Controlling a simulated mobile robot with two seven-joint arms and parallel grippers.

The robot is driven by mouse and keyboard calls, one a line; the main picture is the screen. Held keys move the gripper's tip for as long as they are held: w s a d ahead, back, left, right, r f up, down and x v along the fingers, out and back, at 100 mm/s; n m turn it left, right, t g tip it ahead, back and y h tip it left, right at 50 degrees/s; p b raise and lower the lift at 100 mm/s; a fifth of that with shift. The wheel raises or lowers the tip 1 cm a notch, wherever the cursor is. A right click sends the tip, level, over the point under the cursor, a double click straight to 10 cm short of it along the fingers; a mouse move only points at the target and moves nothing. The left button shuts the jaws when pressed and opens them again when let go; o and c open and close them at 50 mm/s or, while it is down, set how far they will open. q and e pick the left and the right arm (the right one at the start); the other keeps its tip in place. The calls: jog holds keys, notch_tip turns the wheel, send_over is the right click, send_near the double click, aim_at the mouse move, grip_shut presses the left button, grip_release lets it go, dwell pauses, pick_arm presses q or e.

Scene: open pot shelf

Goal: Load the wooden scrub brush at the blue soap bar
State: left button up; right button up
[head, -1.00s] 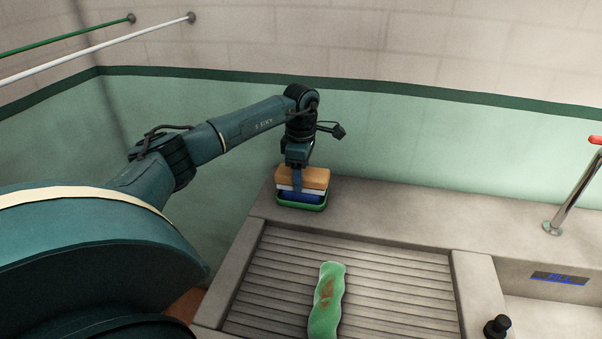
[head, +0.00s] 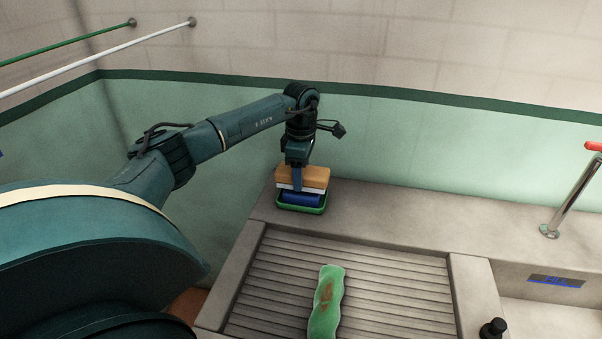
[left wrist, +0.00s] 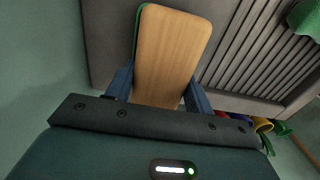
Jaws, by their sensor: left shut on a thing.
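The wooden scrub brush (head: 318,177) has a tan wooden back and pale bristles below. My left gripper (head: 298,180) is shut on it, pointing down from above. In the left wrist view the brush's flat wooden back (left wrist: 172,50) lies between the two blue fingers. The blue soap bar (head: 302,199) sits in a green dish (head: 314,210) on the back left ledge. The brush is directly over the soap; I cannot tell for certain whether the bristles touch it. My right gripper is not in view.
A green cloth (head: 326,300) with a brown stain lies on the ribbed drainboard (head: 390,290). A tap with a red tip (head: 566,195) and a sink are at the right. A black knob (head: 493,328) stands near the front. The ledge right of the dish is clear.

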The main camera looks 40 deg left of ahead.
pick_arm(q)
jog(key=shift+r+p, duration=1.95)
jog(key=shift+r, duration=0.8)
jog(key=shift+f, duration=0.1)
